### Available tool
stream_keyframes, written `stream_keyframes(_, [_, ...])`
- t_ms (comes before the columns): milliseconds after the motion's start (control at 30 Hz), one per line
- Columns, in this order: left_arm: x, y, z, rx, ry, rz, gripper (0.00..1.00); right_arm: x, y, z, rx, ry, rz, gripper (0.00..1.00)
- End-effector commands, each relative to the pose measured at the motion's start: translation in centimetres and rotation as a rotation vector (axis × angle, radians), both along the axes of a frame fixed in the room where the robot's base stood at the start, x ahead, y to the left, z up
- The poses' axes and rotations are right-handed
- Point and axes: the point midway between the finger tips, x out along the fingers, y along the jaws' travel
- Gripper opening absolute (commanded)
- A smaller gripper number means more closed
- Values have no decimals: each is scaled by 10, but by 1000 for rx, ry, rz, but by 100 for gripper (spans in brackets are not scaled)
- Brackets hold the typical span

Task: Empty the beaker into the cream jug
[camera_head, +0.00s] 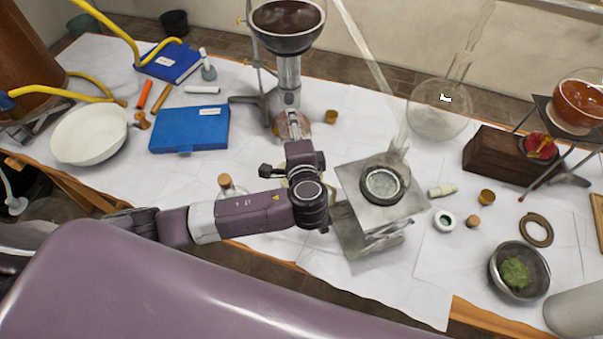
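My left arm comes in from the left. My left gripper (294,128) points away over the middle of the table, by the foot of the funnel stand. Its fingers are small and partly covered by my wrist, so I cannot tell whether they are open or shut. A glass vessel with amber-brown content (281,125) is right at the fingertips; it may be the beaker, but its shape is unclear. A cream-coloured patch (292,149) shows behind my wrist; I cannot tell whether it is the cream jug. My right gripper is not in view.
A stand with a dark funnel bowl (287,20) rises behind my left gripper. A metal jack (352,182) bears a round-bottom flask on the right. A white bowl (90,134) and blue book (190,129) lie left. A metal bowl (497,265) sits front right.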

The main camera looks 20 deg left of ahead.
Motion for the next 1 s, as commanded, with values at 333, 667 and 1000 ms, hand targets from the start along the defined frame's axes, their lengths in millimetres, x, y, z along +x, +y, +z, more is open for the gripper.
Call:
stream_keyframes(333, [0, 0, 1, 10, -16, 0, 19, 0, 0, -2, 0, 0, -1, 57])
stream_keyframes(667, [-1, -1, 0, 18, -28, -1, 19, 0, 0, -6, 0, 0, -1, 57])
stream_keyframes(1000, [-2, -2, 3, 49, -78, 0, 19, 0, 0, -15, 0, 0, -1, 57])
